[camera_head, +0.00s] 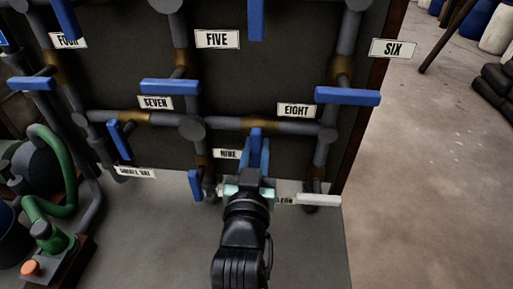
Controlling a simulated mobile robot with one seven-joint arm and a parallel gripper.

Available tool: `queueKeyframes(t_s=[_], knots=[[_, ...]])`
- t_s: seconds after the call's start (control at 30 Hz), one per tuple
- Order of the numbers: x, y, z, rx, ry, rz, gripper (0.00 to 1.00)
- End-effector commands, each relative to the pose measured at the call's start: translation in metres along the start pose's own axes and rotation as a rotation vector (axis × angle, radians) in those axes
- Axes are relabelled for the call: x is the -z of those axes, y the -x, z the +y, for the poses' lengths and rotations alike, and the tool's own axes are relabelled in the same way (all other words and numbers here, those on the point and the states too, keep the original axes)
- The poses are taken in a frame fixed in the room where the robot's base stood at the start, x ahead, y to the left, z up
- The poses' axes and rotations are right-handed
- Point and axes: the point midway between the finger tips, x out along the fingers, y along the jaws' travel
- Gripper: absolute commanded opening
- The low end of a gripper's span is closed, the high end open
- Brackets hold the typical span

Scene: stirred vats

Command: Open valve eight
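The label EIGHT (297,110) is above the horizontal pipe on the right half of the dark panel. Under and left of it, a blue handle (256,134) hangs downward from the brass part of that pipe, across the pipe's line. This seems to be valve eight. My gripper (250,184) is in front of the panel, just below this handle in the picture. Blue shows right at and above its fingers. The gripper hides the lower part of the handle. I cannot tell whether the fingers touch it or whether they are open or shut.
Blue handles sit near the labels SEVEN (155,103), FIVE (217,39), SIX (393,47) and NINE (228,154). A green hose (66,185) and pump stand at left. Open floor (430,190) lies at right.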

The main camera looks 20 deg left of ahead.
Motion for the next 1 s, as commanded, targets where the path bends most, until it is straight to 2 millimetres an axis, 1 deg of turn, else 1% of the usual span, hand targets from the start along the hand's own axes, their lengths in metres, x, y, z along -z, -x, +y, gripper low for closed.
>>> queueKeyframes(t_s=[0.03, 0.1, 0.37, 0.57, 0.77, 1.0], knots=[[0.0, 0.0001, 0.0, 0.0, 0.0, 0.0, 0.11], [0.0, 0.0002, -0.0001, 0.0, 0.0, 0.0, 0.0], [0.0001, 0.0002, 0.0, 0.0, 0.002, 0.0, 0.0], [0.001, 0.0003, 0.0003, -0.001, 0.039, -0.001, 0.0], [0.0024, 0.0002, 0.0003, -0.001, 0.146, -0.002, 0.0], [0.003, 0.0004, 0.0001, -0.001, 0.356, -0.003, 0.0]])
